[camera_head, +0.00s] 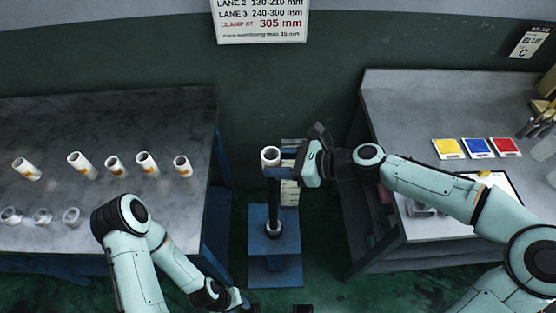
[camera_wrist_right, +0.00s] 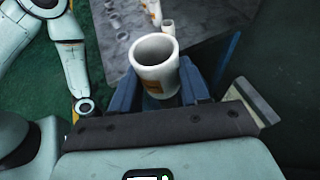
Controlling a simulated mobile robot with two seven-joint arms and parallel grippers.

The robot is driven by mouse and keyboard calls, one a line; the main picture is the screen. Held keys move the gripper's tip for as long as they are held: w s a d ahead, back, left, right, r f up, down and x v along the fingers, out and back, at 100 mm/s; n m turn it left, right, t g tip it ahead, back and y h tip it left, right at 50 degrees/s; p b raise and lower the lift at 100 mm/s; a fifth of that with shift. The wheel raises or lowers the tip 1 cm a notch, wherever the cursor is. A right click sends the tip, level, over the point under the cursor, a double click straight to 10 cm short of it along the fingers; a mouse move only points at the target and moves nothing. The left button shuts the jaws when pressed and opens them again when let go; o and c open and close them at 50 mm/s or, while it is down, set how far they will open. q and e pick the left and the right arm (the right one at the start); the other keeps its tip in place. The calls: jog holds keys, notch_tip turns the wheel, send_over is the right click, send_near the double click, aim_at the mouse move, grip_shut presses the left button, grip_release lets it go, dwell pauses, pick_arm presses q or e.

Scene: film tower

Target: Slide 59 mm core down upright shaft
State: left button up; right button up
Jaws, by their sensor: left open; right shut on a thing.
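A white core (camera_head: 270,156) with an orange-brown label is held upright at the top of the dark upright shaft (camera_head: 274,200). My right gripper (camera_head: 277,165) is shut on this core from the right. The core also shows between the blue fingers in the right wrist view (camera_wrist_right: 154,64), its open upper end showing a dark inside. I cannot tell whether the shaft's tip is inside the core. The shaft stands on a blue base (camera_head: 262,265) with a grey collar near its foot. My left gripper (camera_head: 274,308) is open at the bottom edge, partly cut off.
Several white cores (camera_head: 82,165) stand on the left grey table (camera_head: 40,120), with grey rings (camera_head: 42,216) nearer its front. The right table (camera_head: 390,95) carries yellow, blue and red cards (camera_head: 478,147). Green floor lies between the tables.

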pick_arm(q)
jog(key=shift+s+f+b, duration=0.3)
jog(key=shift+f+b, duration=0.3)
jog(key=shift+f, duration=0.15)
jog(key=shift+s+f+b, duration=0.3)
jog(key=shift+f+b, duration=0.35)
jog(key=shift+f, duration=0.1)
jog(key=shift+s+f+b, duration=0.3)
jog(key=shift+f+b, duration=0.3)
jog(key=shift+f, duration=0.15)
pick_arm(e)
notch_tip(320, 180, down, 7)
jog(key=shift+r, duration=0.2)
